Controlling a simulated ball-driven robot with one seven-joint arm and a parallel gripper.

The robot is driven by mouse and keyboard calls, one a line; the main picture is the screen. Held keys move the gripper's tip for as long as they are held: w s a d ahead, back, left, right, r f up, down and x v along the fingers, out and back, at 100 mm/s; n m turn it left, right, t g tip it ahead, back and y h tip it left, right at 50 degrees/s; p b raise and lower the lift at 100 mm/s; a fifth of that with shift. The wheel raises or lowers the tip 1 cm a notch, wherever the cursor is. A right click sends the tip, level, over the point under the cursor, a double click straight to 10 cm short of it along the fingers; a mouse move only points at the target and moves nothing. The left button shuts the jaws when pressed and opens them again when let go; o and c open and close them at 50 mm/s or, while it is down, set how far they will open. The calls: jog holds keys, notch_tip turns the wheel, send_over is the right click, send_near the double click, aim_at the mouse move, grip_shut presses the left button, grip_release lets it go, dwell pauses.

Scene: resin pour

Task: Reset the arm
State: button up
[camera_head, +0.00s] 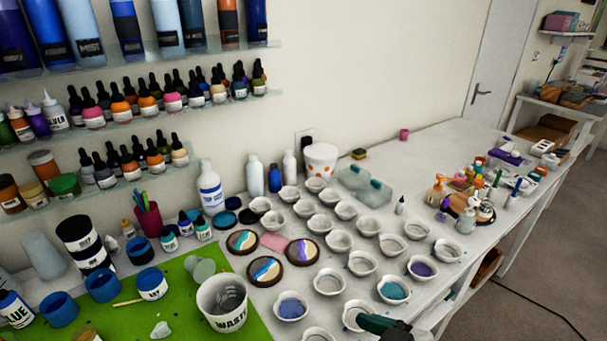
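A dark green and black part that looks like my gripper (382,326) shows at the bottom edge, low in front of the bowls. Most of it is cut off by the frame, so its fingers cannot be made out clearly. Its tip is close to a small white bowl (356,314) at the front of the group; I cannot tell if they touch. The rest of my arm is not in view.
White bowls crowd the table, some with purple (422,268) or teal resin (394,290). A WASTE bucket (222,303) stands on the green mat (180,325). Round painted coasters (265,271) lie beside it. Bottle shelves (140,115) line the wall. The right-hand table (450,145) has clear patches.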

jog(key=s+d+f+m+g+h, duration=0.1)
jog(key=s+d+f+m+h, duration=0.25)
jog(key=d+f, duration=0.3)
jog(key=s+d+f+m+g+h, duration=0.2)
jog(key=s+d+f, duration=0.25)
jog(key=f, duration=0.35)
jog(key=s+d+f+m+g+h, duration=0.2)
jog(key=s+d+f, duration=0.1)
jog(key=s, duration=0.3)
jog(key=s+d+f+m+g+h, duration=0.1)
jog(key=s+d+f+m, duration=0.1)
jog(key=s+d, duration=0.4)
jog(key=shift+f+g+h, duration=0.35)
jog(key=shift+f+g, duration=0.05)
jog(key=shift+f, duration=0.35)
jog(key=shift+w+a, duration=0.1)
jog(key=shift+c, duration=0.4)
